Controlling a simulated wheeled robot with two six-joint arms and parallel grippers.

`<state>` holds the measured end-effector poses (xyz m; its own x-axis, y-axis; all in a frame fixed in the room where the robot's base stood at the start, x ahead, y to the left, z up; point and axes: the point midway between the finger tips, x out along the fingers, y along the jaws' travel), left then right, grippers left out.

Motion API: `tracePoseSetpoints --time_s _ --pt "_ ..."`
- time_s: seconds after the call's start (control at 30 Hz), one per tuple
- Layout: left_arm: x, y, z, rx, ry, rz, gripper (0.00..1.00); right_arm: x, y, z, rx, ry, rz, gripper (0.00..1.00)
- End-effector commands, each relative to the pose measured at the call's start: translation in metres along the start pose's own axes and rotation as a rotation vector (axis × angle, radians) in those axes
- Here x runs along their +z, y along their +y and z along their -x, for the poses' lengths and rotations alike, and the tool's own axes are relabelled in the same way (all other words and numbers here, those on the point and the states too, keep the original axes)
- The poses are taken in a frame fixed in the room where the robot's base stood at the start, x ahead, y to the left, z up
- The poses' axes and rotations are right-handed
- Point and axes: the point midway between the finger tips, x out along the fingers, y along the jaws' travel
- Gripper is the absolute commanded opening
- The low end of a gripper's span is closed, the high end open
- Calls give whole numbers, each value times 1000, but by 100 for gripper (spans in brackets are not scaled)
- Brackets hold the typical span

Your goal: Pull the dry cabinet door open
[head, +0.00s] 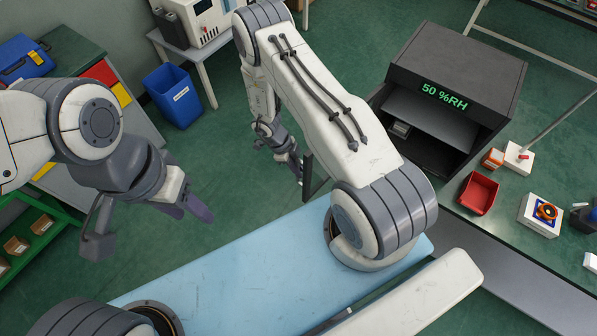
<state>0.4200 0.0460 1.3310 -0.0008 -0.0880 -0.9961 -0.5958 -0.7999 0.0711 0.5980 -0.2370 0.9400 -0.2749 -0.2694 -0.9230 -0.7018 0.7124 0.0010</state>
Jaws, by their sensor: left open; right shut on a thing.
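The dry cabinet (455,65) is a dark box with a green "50 %RH" display, on the bench at the upper right. Its front is open and the inside shows a shelf (425,118). A dark upright panel edge (308,177), which looks like the end of its door, shows left of my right forearm; the forearm hides most of the door. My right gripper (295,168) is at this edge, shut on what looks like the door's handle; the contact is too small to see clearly. My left gripper (148,228) is open and empty at the left, far from the cabinet.
A red tray (479,193), an orange-capped bottle (492,158) and a white box with an orange ring (541,213) stand on the bench near the cabinet. A blue bin (173,97) stands on the floor at the upper left. Green floor is clear between the grippers.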

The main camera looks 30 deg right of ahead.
Motion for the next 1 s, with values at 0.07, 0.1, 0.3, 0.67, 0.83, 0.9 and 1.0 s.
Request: tracePoseSetpoints --time_s 0.07,0.1,0.3,0.67,0.83,0.9,1.0 --pt "0 0 0 0 0 0 50 2 2 -2 8 -5 -8 0" --pt "0 0 0 0 0 0 50 2 1 -2 10 -5 -12 0" --pt "0 0 0 0 0 0 50 2 0 -2 13 -5 -19 0" --pt "0 0 0 0 0 0 50 -1 -2 -2 13 -4 -24 47" --pt "0 0 0 0 0 0 50 -2 -4 -2 12 -4 -27 47" --pt "0 0 0 0 0 0 50 -2 -4 -2 12 -4 -27 47" --pt "0 0 -3 0 0 0 50 -1 -5 4 9 -5 -27 47"
